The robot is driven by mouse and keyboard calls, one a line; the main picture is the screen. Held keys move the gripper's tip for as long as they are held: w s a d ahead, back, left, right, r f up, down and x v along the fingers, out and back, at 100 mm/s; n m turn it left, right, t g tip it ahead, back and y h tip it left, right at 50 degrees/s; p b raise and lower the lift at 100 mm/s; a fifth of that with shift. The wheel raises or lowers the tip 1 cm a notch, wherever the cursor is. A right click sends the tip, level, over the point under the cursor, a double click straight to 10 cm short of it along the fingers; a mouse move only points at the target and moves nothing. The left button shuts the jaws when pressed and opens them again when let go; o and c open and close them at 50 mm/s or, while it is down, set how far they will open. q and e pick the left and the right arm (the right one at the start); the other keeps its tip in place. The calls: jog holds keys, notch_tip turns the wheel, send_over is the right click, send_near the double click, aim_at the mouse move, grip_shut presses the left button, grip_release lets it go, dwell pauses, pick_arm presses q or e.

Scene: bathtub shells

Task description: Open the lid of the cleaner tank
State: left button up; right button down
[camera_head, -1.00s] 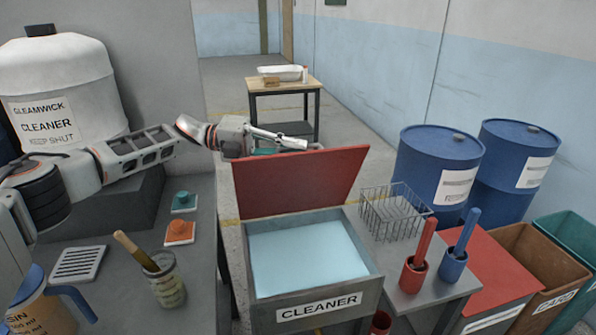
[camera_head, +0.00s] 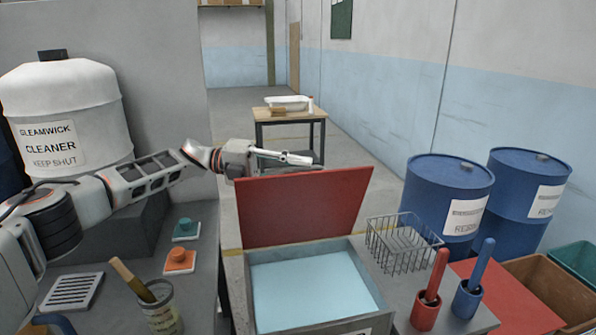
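The cleaner tank (camera_head: 368,327) is a grey box in the lower middle, with pale blue liquid (camera_head: 312,284) inside. Its red lid (camera_head: 305,207) stands raised and tilted up along the far edge, so the tank is open. My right gripper is not in view.
A wire basket (camera_head: 403,246), a red brush holder (camera_head: 425,312) and a blue one (camera_head: 467,299) stand right of the tank. Blue drums (camera_head: 447,190) stand behind. A white cleaner jug (camera_head: 68,112) and a jar with a brush (camera_head: 160,310) are left. A small table (camera_head: 290,114) stands far back.

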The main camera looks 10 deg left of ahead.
pick_arm(q)
jog(key=a, duration=1.2)
jog(key=shift+r, duration=0.35)
